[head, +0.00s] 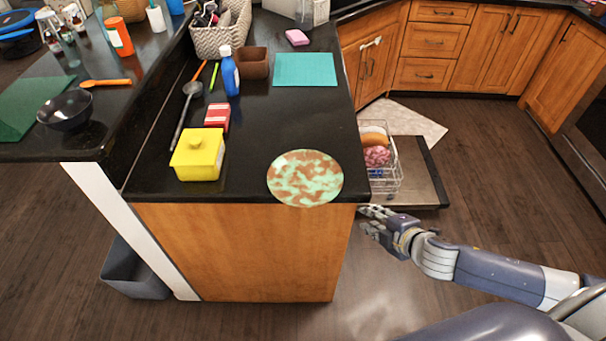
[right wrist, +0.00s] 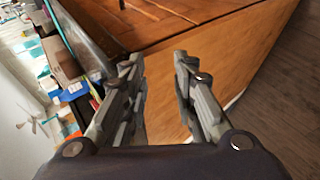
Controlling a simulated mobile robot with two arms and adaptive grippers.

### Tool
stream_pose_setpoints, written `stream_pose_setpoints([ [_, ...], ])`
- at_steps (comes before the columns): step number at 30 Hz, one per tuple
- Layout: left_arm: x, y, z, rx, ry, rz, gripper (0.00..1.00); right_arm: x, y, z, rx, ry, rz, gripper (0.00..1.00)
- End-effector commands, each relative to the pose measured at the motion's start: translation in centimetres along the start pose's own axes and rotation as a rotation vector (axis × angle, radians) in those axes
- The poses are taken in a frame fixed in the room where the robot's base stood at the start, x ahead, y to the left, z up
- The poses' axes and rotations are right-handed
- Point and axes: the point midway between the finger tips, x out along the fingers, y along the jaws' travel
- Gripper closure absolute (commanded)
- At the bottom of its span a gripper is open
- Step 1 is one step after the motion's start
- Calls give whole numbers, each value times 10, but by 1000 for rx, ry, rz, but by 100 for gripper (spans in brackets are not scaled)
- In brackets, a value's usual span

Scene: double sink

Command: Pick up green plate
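The green plate (head: 305,178) is round, with green and brown patches. It lies at the front right of the black counter (head: 250,140) and hangs a little over the front edge. My right gripper (head: 368,218) is to the right of the plate, beside the counter's corner, and apart from the plate. In the right wrist view its two fingers (right wrist: 158,60) are spread with an empty gap, facing the wooden cabinet side. I cannot make out the plate in that view. My left gripper is not in view.
A yellow lidded box (head: 198,158), a red box (head: 217,118) and a blue bottle (head: 230,74) stand left of and behind the plate. A teal mat (head: 305,69) lies farther back. The open dishwasher (head: 420,172) with its rack is right of the counter.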

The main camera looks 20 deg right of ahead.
Motion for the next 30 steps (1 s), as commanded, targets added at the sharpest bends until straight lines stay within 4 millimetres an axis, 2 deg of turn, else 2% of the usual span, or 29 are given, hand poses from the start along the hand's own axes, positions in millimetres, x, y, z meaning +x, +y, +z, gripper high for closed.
stream_pose_setpoints([
  [1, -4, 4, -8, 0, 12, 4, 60, -17, 17, -16, -59, 35, 13, 74],
  [6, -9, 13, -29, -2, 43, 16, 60, -66, 46, -63, -215, 130, 40, 74],
  [9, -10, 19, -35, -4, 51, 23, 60, -85, 53, -79, -274, 167, 46, 74],
  [12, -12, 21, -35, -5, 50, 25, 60, -92, 56, -87, -300, 185, 50, 74],
  [15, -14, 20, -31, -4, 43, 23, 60, -86, 59, -90, -304, 187, 53, 74],
  [23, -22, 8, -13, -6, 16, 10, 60, -52, 60, -96, -303, 188, 54, 74],
  [30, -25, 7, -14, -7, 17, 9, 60, -38, 60, -99, -304, 189, 51, 74],
])
